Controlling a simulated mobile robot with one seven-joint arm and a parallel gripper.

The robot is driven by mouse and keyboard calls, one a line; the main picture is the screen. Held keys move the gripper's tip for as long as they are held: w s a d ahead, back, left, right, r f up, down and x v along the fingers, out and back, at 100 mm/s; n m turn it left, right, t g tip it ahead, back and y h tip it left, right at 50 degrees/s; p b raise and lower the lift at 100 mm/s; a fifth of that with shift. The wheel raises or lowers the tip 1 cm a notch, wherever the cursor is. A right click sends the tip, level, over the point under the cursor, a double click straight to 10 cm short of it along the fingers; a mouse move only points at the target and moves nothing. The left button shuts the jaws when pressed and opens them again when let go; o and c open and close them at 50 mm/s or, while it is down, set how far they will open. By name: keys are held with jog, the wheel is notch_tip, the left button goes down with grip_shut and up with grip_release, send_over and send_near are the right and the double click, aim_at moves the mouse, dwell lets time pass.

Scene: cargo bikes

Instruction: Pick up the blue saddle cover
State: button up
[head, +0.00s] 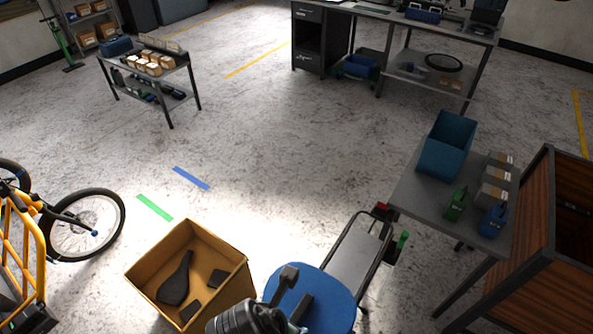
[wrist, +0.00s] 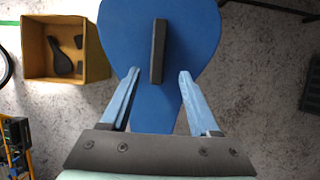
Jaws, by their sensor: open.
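The blue saddle cover (wrist: 186,35) fills the upper middle of the wrist view, wide at the top and narrowing toward my gripper. A black upright bar (wrist: 158,48) stands out at its middle. In the head view the cover (head: 335,297) shows at the bottom centre, partly hidden by my arm. My gripper (wrist: 158,72) is open and empty over the cover. Its two pale blue fingers lie on either side of the bar's lower end in the picture. I cannot tell whether they are down at the bar's height. What the cover rests on is hidden.
An open cardboard box (head: 225,284) with black parts in it stands left of the cover. A grey table (head: 405,200) with a teal bin (head: 446,143) stands right, beside a wooden crate (head: 543,215). A cargo bike (head: 30,250) is at far left. The middle floor is clear.

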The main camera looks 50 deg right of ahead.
jog(key=shift+p+x, duration=0.55)
jog(key=shift+x, duration=2.4)
jog(key=shift+w+a+f, duration=0.1)
jog(key=shift+w+a, duration=0.05)
jog(key=shift+a, duration=0.05)
grip_shut()
